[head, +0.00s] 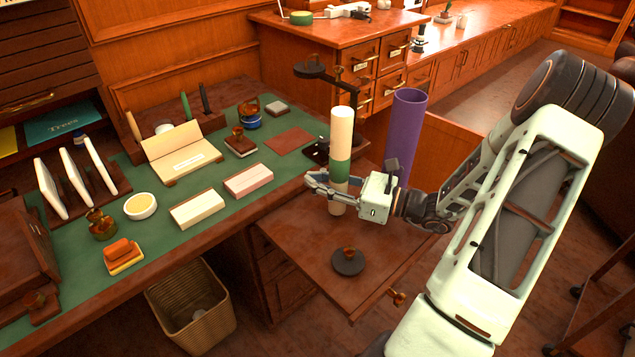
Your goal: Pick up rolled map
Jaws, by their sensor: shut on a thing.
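The rolled map (341,128) is a cream upright tube with a green band around its middle. My gripper (337,188) reaches in from the right and is shut on its lower part, just below the green band. The map's lower end shows below the jaws, over the brown pull-out board (315,240). I cannot tell whether that end touches the board.
A purple tube (405,130) stands close behind my gripper. A dark round weight with a knob (348,261) sits on the board. The green-topped desk (230,210) at left holds card stacks and stamps. A wicker basket (190,310) stands below.

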